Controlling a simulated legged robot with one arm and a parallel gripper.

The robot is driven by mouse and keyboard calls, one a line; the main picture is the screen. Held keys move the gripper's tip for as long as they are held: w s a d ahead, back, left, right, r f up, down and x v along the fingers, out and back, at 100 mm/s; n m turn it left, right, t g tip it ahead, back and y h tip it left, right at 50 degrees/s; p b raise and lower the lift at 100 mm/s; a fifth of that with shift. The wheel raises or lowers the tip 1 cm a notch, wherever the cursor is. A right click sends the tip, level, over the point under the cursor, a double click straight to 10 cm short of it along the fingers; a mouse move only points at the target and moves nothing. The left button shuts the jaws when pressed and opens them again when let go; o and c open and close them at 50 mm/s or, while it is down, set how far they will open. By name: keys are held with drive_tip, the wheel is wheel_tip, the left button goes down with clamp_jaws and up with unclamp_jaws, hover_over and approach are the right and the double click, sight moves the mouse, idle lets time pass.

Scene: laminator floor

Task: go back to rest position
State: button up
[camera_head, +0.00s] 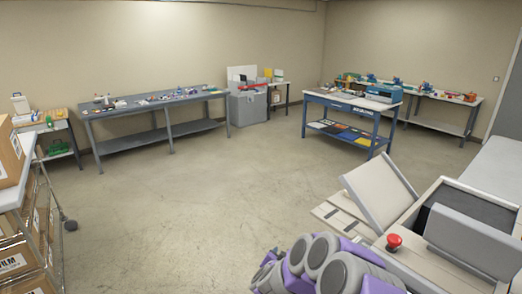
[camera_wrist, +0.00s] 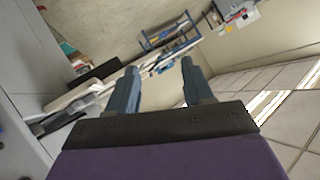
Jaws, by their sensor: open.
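My gripper (camera_wrist: 160,82) shows in the wrist view with its two grey-blue fingers spread apart and nothing between them. The wrist view is tilted, with the room and ceiling turned on their side. In the head view my purple and grey arm is low at the right of centre, beside the laminating machine (camera_head: 435,267). The gripper's fingers cannot be made out in the head view.
The machine has a red button (camera_head: 393,242) and a raised panel (camera_head: 380,195). A shelf with boxes (camera_head: 22,210) stands at the left. A long grey workbench (camera_head: 150,103) and a blue table (camera_head: 352,101) stand farther back. The middle floor (camera_head: 190,215) is clear.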

drive_tip(key=s+a+r+n+g+y, duration=0.2)
drive_tip(key=s+a+r+n+y, duration=0.2)
drive_tip(key=s+a+r+y, duration=0.4)
drive_tip(key=s+a+r+n+g, duration=0.2)
drive_tip(key=s+r+n+g, duration=0.1)
drive_tip(key=s+r, duration=0.35)
drive_tip(key=s+d+g+h, duration=0.1)
drive_tip(key=s+d+g, duration=0.2)
drive_tip(key=s, duration=0.8)
drive_tip(key=s+d+g+h+b, duration=0.1)
drive_tip(key=s+d+g+h, duration=0.1)
drive_tip(key=s+d, duration=0.6)
drive_tip(key=s+d+r+n+g+h, duration=0.1)
drive_tip(key=s+d+g, duration=0.3)
drive_tip(key=s, duration=1.2)
drive_tip(key=shift+d+h, duration=0.3)
drive_tip(key=shift+d, duration=0.65)
drive_tip(key=shift+w, duration=0.1)
drive_tip(key=shift+c, duration=0.7)
